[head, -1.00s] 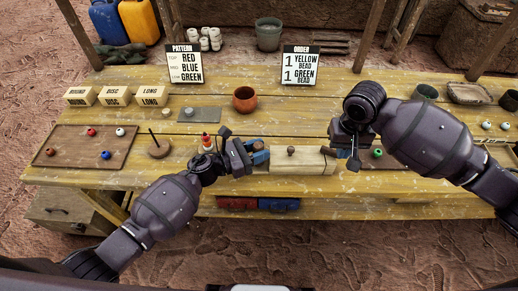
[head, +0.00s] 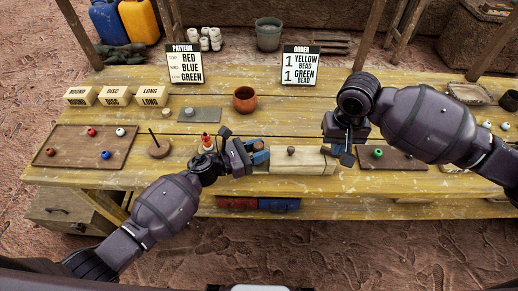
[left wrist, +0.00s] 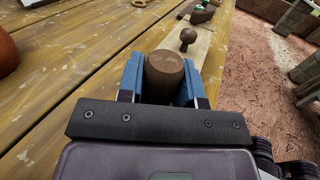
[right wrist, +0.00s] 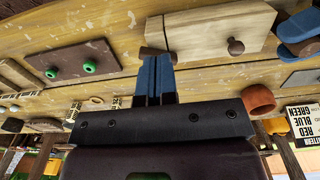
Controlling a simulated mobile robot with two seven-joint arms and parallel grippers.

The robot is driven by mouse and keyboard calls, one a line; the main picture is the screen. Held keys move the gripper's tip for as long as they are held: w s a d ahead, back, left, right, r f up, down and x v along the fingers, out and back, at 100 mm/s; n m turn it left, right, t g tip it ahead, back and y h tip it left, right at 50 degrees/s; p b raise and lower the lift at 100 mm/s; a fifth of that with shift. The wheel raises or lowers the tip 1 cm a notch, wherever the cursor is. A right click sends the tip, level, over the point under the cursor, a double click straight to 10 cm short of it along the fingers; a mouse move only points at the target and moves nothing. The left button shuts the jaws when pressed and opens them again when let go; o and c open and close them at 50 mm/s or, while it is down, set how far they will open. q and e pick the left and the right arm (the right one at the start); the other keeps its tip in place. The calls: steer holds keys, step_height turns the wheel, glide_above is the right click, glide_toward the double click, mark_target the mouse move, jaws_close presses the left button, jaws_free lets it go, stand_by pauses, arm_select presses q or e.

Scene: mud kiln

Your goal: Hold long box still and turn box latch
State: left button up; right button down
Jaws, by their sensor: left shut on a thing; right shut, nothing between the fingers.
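The long box (head: 300,161) is pale wood and lies along the table's front edge, with a round brown knob (head: 291,150) on top. My left gripper (head: 259,153) is shut on the brown round handle (left wrist: 164,75) at the box's left end. My right gripper (head: 346,156) is at the box's right end, its blue fingers shut together and empty. A small dark brown latch (right wrist: 150,52) at that end shows right at the fingertips in the right wrist view. I cannot tell whether they touch it.
A brown tray (head: 400,165) with green beads lies right of the box. An orange pot (head: 245,99) and a grey plate (head: 200,115) are further back. The table between pot and box is mostly clear.

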mark_target(335, 165)
steer(key=shift+f, duration=3.3)
steer(key=shift+w+d, duration=0.15)
steer(key=shift+w, duration=0.45)
steer(key=shift+d, duration=0.8)
steer(key=shift+s, duration=0.15)
steer(key=shift+s+d+r, duration=0.1)
steer(key=shift+s, duration=0.15)
steer(key=shift+r, duration=2.95)
